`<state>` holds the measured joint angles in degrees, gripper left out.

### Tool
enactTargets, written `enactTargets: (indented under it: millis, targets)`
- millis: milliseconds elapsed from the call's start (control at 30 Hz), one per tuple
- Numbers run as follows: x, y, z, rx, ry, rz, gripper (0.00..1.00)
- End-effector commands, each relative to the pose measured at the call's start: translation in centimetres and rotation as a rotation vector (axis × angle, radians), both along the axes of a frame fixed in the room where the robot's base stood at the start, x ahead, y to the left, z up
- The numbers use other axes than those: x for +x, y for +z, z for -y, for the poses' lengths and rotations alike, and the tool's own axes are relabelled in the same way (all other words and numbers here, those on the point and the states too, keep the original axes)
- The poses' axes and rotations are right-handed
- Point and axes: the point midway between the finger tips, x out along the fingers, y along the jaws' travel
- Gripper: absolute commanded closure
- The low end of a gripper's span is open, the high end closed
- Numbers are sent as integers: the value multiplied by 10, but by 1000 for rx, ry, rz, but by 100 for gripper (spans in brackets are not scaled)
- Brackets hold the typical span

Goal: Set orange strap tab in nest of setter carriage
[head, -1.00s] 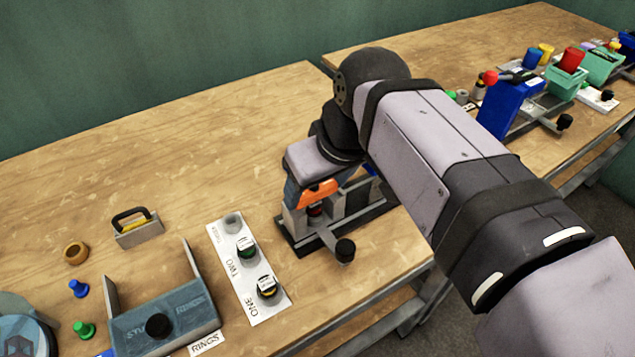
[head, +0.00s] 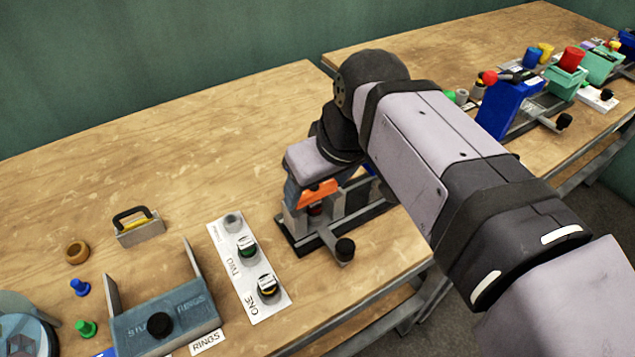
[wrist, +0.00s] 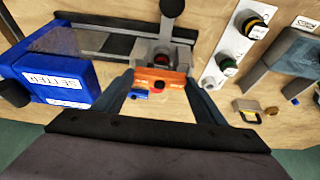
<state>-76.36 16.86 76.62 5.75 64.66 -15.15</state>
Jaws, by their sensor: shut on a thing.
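The orange strap tab (wrist: 160,78) is between the fingers of my gripper (wrist: 163,84) in the wrist view, with a small red spot on its middle. In the head view the orange tab (head: 317,194) shows below my wrist. My gripper is shut on it, over the near end of the setter's grey rail base (head: 353,225). A grey upright block (wrist: 158,53) stands right by the tab; I cannot tell whether the tab touches it or sits in a nest. The blue setter body (wrist: 70,75), labelled SETTER, is left in the wrist view; my arm mostly hides it in the head view.
A dark knob on a lever (head: 345,249) sticks out front of the setter. A white strip with labelled posts (head: 247,262) and a grey-blue RINGS fixture (head: 165,318) are left. Another blue press (head: 505,107) stands on the far bench. The back left bench is clear.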

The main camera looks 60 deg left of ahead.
Motion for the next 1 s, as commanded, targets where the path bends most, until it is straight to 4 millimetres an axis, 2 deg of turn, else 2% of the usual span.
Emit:
enactTargets:
  millis: [400, 433, 500, 833, 1000]
  targets:
    - [0, -6, 0, 0, 0, 0, 57]
    - [0, -5, 0, 0, 0, 0, 28]
    - [0, -5, 0, 0, 0, 0, 13]
    - [0, -4, 0, 0, 0, 0, 13]
    - [0, 9, 5, 1, 0, 0, 13]
